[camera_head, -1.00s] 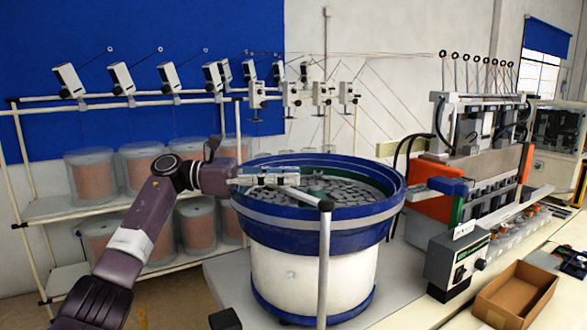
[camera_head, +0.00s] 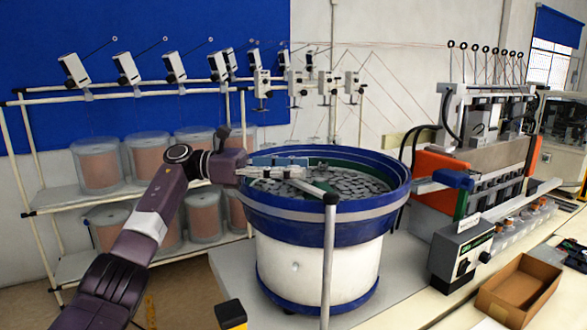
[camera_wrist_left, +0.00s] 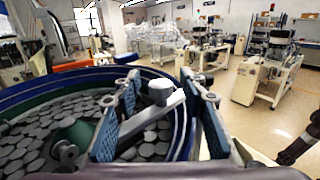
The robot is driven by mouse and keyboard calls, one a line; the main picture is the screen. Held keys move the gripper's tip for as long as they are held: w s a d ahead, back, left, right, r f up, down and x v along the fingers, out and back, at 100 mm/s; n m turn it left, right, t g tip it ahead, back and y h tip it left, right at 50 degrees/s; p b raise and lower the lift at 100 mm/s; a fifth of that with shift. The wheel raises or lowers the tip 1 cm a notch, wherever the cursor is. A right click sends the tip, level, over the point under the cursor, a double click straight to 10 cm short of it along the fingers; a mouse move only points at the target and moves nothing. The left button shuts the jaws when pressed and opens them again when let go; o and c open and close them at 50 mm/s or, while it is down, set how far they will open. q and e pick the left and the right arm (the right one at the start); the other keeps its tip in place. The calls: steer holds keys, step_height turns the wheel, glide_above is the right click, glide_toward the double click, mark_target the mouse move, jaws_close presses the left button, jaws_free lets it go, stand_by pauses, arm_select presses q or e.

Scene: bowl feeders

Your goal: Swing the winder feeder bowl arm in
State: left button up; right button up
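The feeder bowl (camera_head: 325,232) is a blue and white drum filled with grey discs. Its arm (camera_head: 311,187) is a grey bar running from the top of an upright post (camera_head: 329,250) inward over the discs. My left gripper (camera_head: 288,172) is above the bowl's left inner side, at the bar's inner end. In the left wrist view, the bar (camera_wrist_left: 147,118) with its round knob lies between the two spread finger pads of my left gripper (camera_wrist_left: 155,118). I see no clear grip; whether a pad touches the bar cannot be told. My right gripper does not show.
A control box (camera_head: 461,252) and an open cardboard box (camera_head: 518,288) stand right of the bowl. The winding machine (camera_head: 480,165) is behind them. A rack with spools (camera_head: 97,163) stands behind my left arm. Open floor (camera_wrist_left: 250,125) shows beyond the bowl in the wrist view.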

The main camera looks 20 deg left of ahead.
arm_select(q)
steer(key=shift+v, duration=3.8)
